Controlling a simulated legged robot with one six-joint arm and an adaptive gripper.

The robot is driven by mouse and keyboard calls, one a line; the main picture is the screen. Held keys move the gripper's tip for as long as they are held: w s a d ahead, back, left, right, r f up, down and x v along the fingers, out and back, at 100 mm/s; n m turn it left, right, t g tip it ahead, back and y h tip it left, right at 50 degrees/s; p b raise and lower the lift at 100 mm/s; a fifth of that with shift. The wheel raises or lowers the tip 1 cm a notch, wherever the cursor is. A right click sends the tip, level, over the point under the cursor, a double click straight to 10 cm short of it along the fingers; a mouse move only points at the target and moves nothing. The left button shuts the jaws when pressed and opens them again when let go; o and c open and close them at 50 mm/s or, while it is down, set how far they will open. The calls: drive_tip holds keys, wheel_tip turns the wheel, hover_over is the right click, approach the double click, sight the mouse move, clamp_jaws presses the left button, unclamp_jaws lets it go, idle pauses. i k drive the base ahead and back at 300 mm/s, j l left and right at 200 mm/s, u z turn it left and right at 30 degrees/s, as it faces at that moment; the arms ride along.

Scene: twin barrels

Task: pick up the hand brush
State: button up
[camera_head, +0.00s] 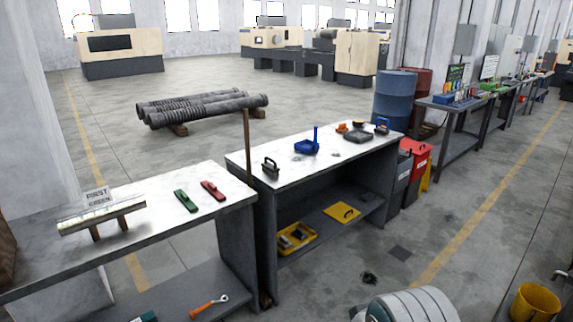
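I cannot tell for certain which thing is the hand brush. A green long, narrow tool (186,201) and a red one like it (213,190) lie side by side on the left workbench (150,252). They may be brushes, but bristles do not show at this size. A dark block with an arched handle (271,167) stands on the near left part of the middle workbench (240,162). A blue dustpan-like thing with an upright handle (308,147) stands farther back on that top. My gripper does not show in this view.
A brown pole (247,145) rises beside the bench gap. Blue and red barrels (393,98) stand behind. A yellow bucket (536,302) stands at lower right.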

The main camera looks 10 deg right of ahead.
sight(267, 167)
drive_tip(key=i+l+u, duration=0.1)
drive_tip(key=i, duration=0.4)
drive_tip(key=i+l, duration=0.2)
drive_tip(key=i, duration=0.35)
drive_tip(key=i+l+u, duration=0.15)
drive_tip(key=i, duration=0.35)
drive_tip(key=i+l, duration=0.25)
drive_tip(key=i, duration=0.25)
drive_tip(key=i+l+u, duration=0.15)
drive_tip(key=i, duration=0.35)
drive_tip(key=l, duration=0.1)
